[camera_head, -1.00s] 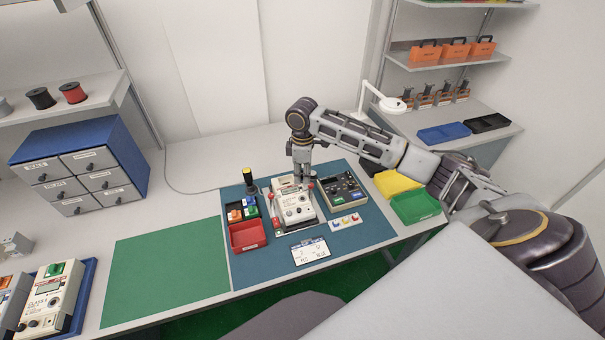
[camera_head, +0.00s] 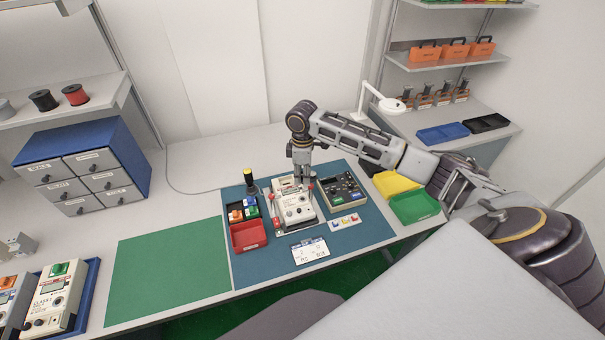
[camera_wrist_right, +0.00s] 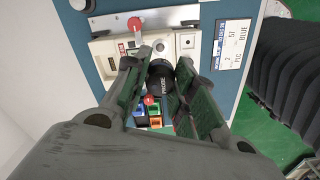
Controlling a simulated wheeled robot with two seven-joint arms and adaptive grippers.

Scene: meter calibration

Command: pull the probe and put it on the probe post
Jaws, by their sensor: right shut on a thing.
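The probe (camera_wrist_right: 160,85) is a dark round piece marked PROBE, seen between the fingers in the right wrist view. My right gripper (camera_head: 303,184) is shut on it, over the upper part of the white meter (camera_head: 296,210). The meter also shows in the right wrist view (camera_wrist_right: 190,43), close to the fingers. I cannot tell whether the probe is still seated or lifted. An upright black post with a yellow top (camera_head: 249,179) stands left of the meter; I cannot tell whether it is the probe post. My left gripper is not in view.
A red tray (camera_head: 247,237) and small coloured blocks (camera_head: 237,213) lie left of the meter. A dark box (camera_head: 341,191) stands at its right, and a label card (camera_head: 310,251) lies in front. Yellow and green bins (camera_head: 414,207) are at the right. The green mat (camera_head: 170,265) is clear.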

